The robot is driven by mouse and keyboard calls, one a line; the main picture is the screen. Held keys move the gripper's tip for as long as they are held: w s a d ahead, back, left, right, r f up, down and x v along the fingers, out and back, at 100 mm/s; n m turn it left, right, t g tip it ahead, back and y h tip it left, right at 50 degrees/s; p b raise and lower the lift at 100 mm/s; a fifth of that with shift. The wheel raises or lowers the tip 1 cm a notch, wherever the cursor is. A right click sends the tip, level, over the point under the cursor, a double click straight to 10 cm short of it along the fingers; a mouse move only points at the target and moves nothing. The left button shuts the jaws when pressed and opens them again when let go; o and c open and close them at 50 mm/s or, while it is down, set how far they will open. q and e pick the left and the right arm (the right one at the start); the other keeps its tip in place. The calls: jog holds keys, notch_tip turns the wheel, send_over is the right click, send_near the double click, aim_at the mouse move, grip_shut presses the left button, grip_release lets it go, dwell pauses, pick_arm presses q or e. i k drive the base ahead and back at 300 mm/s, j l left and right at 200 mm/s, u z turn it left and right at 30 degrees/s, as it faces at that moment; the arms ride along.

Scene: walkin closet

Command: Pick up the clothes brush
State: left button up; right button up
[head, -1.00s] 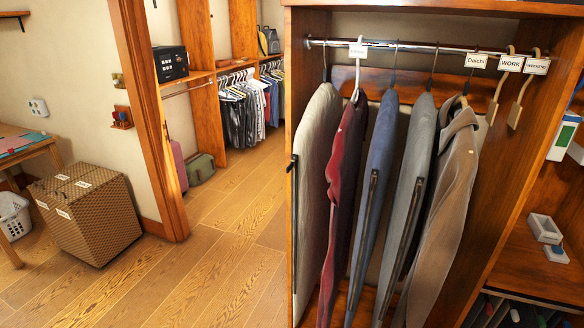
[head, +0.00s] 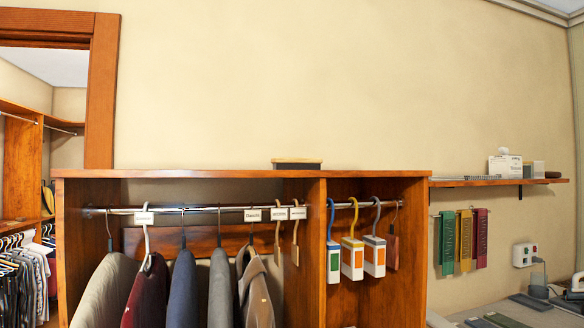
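I cannot say for sure which thing is the clothes brush. A low block with a light wooden top and a dark lower part (head: 297,164) lies on top of the wooden wardrobe (head: 390,174), near its middle, and looks like a brush. A small brown wooden piece (head: 392,252) hangs at the right end of the rail inside the wardrobe and could also be one. Neither of my grippers is in view.
Jackets (head: 180,290) hang at left in the wardrobe. Beside them hang white boxes with coloured hooks (head: 352,258). A wall shelf (head: 480,183) holds a white box (head: 505,166). Scarves (head: 465,240) hang below it. The wardrobe's top is mostly clear.

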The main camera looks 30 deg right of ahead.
aim_at(279, 163)
jog(key=l, duration=0.85)
jog(key=k+l+u, duration=0.1)
jog(key=l, duration=0.75)
jog(key=k+l, duration=0.1)
jog(key=l, duration=0.75)
jog(key=i+l+u, duration=0.05)
